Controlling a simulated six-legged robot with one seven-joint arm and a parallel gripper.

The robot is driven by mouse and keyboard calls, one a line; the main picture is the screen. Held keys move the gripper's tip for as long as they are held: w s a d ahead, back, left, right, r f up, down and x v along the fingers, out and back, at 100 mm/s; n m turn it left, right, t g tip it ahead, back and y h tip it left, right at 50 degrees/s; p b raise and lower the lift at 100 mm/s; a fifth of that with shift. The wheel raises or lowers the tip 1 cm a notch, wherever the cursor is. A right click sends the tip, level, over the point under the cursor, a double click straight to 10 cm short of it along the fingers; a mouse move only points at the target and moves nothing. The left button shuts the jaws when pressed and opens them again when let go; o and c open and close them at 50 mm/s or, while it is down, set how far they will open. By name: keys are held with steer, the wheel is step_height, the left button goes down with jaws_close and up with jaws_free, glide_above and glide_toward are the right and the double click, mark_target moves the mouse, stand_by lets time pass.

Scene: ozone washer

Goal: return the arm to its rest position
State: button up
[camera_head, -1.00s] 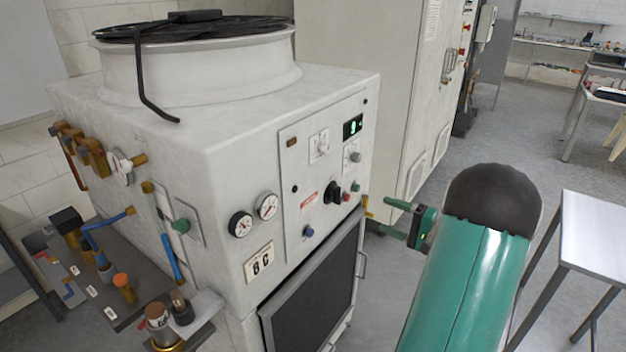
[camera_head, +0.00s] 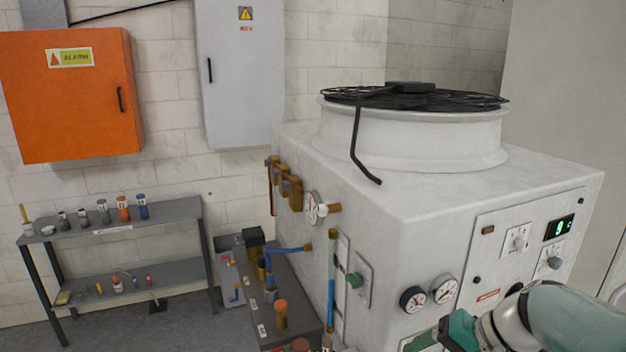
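My arm (camera_head: 575,322) shows at the bottom right of the head view, in front of the washer's control panel. It is bent, with white and teal links. A small teal part at its left end (camera_head: 460,330) is at the bottom edge, in front of the washer's lower front. The gripper's fingers cannot be made out, so I cannot tell whether it is open or shut. I see nothing held. The white washer (camera_head: 390,240) stands close, with a round fan (camera_head: 415,98) on top and a lit green display (camera_head: 558,228).
A side shelf of fittings (camera_head: 290,290) juts from the washer's left. A grey rack (camera_head: 180,210) with small bottles stands at the left wall. An orange alarm box (camera_head: 70,95) and a grey cabinet (camera_head: 240,75) hang on the wall. Some floor (camera_head: 190,320) is clear between rack and washer.

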steer(key=s+a+r+n+t+h, duration=0.2)
steer(key=s+a+n+h, duration=0.3)
steer(key=s, duration=0.3)
steer(key=shift+s+a+r+h, duration=0.3)
steer(key=shift+a+r+h, duration=0.1)
steer(key=shift+a+h, duration=0.3)
stand_by(0.9)
